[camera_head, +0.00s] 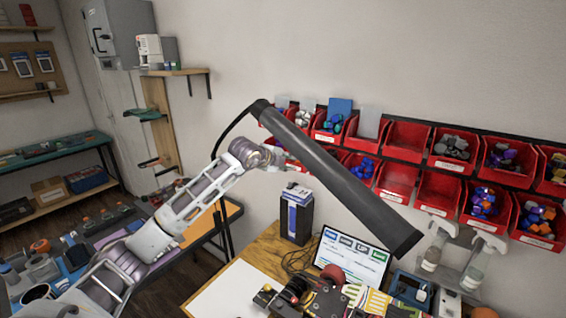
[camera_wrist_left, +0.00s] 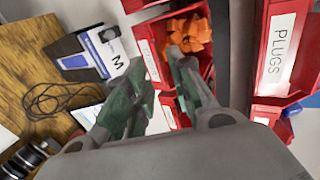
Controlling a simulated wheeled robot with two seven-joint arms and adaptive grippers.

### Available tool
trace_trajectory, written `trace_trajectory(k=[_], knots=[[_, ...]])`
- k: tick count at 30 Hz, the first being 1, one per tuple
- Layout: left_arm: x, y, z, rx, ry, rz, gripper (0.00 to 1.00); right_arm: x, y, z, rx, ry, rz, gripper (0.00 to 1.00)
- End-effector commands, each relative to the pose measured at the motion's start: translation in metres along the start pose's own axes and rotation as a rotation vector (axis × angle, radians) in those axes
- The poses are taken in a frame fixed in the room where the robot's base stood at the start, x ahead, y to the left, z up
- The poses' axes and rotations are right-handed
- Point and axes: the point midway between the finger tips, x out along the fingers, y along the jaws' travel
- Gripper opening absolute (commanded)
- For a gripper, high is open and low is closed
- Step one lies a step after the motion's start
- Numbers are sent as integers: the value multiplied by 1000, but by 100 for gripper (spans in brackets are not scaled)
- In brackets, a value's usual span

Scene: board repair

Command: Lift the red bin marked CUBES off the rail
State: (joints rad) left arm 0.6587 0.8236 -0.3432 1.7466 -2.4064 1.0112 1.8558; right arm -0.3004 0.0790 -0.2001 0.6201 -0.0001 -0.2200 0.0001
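Red bins hang in two rows on the wall rail (camera_head: 470,130) in the head view. No label reading CUBES is legible. In the left wrist view, a red bin (camera_wrist_left: 208,68) holding orange pieces (camera_wrist_left: 188,35) lies just beyond my left gripper (camera_wrist_left: 158,64). Its white front label (camera_wrist_left: 151,62) shows between the fingertips but is partly hidden and unreadable. The fingers stand apart and open; whether they touch the bin I cannot tell. In the head view my left gripper (camera_head: 274,158) is mostly hidden behind a dark lamp bar. My right gripper is not in view.
The dark lamp bar (camera_head: 335,175) crosses in front of the bins. A bin labelled PLUGS (camera_wrist_left: 268,70) sits beside the orange-filled one. A black box (camera_head: 296,216), a tablet screen (camera_head: 352,258) and tools crowd the wooden desk (camera_head: 262,250). Spray bottles (camera_head: 435,250) hang at right.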

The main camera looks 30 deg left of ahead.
Motion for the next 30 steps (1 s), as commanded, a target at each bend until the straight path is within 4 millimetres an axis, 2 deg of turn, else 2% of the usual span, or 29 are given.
trace_trajectory(k=[13, 28, 30], knots=[[25, 1, 0, 0, 1, 0, 23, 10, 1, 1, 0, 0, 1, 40], [29, 1, 0, 1, 0, 1, 23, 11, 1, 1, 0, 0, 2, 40], [29, 1, 0, 1, 0, 1, 14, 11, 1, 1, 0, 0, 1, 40]])
